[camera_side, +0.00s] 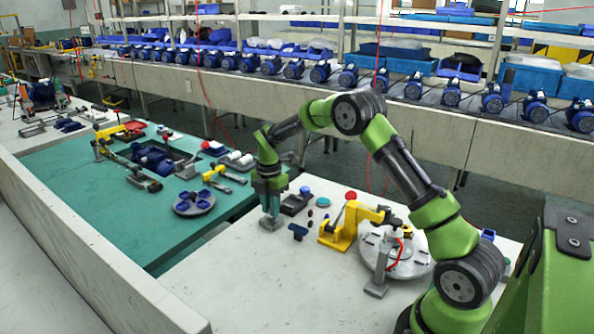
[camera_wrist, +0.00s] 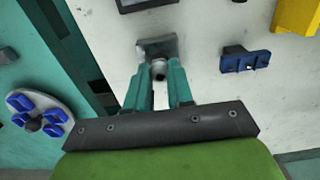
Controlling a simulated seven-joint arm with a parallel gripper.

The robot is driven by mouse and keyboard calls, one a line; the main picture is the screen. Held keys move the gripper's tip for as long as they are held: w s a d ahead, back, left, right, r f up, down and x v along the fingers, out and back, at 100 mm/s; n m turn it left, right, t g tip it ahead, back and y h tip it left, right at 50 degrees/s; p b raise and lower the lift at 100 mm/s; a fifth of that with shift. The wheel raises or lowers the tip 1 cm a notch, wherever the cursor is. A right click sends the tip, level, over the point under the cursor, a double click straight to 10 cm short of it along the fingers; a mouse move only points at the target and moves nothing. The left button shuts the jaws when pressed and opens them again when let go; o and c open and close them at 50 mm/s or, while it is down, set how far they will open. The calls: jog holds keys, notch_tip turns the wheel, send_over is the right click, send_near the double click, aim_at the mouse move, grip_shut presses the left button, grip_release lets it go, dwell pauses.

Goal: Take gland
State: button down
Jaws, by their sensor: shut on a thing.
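My gripper (camera_side: 270,212) points straight down over the white bench. Its teal fingers also show in the wrist view (camera_wrist: 160,70). They are shut on a small grey and dark round piece, which I take to be the gland (camera_wrist: 159,72). The fingers hide its sides, and the side view does not show it clearly. A grey metal block (camera_wrist: 157,46) is right at the fingertips, and its foot shows on the bench in the side view (camera_side: 270,224). I cannot tell whether the gland still touches this block.
A blue part (camera_wrist: 245,61) lies on the bench to the right. A yellow press (camera_side: 342,232) with a red knob and a round grey plate (camera_side: 410,262) stand further right. A round tray with blue parts (camera_wrist: 40,95) is on the teal mat (camera_side: 75,195) to the left.

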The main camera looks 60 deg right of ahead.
jog(key=shift+r, duration=0.35)
jog(key=shift+r, duration=2.15)
